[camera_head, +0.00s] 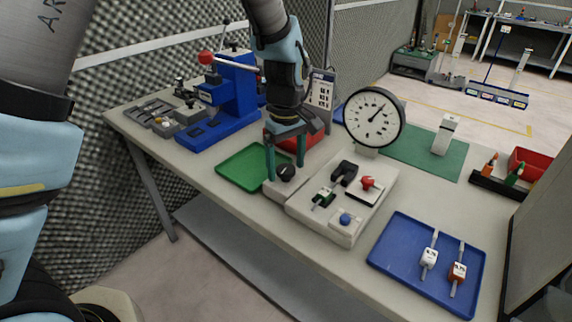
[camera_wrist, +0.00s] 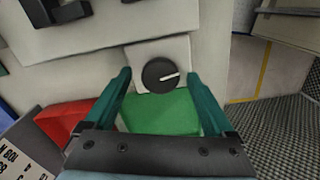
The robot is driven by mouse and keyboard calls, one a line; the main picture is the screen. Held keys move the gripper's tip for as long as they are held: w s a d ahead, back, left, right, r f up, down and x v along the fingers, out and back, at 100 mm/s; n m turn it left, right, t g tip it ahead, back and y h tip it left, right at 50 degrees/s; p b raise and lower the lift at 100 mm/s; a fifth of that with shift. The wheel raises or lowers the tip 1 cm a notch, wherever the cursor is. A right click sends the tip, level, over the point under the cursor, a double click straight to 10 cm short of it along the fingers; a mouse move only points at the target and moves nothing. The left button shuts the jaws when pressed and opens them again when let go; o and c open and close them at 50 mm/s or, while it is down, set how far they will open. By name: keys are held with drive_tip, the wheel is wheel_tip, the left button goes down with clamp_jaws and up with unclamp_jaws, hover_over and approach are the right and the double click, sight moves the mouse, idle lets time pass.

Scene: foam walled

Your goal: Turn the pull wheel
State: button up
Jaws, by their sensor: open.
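The pull wheel appears to be a black round knob (camera_head: 286,172) with a white line, on a small pale block at the left end of a light control box. In the wrist view the knob (camera_wrist: 158,76) sits between and just beyond my fingertips, its white line pointing right. My gripper (camera_head: 286,176) is open and points down over it, one finger on each side. In the wrist view my gripper (camera_wrist: 159,78) shows gaps between both green fingers and the knob. Whether the fingertips reach down to the knob's height is hard to tell.
The control box (camera_head: 325,226) carries a red knob (camera_head: 368,183), a blue button (camera_head: 345,218) and black handles. A dial gauge (camera_head: 374,117) stands behind it. A green tray (camera_head: 236,170) lies left, a blue tray (camera_head: 385,254) right. A blue press (camera_head: 236,98) stands far left.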

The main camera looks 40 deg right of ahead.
drive_tip(key=shift+f, duration=0.7)
drive_tip(key=c, duration=1.4)
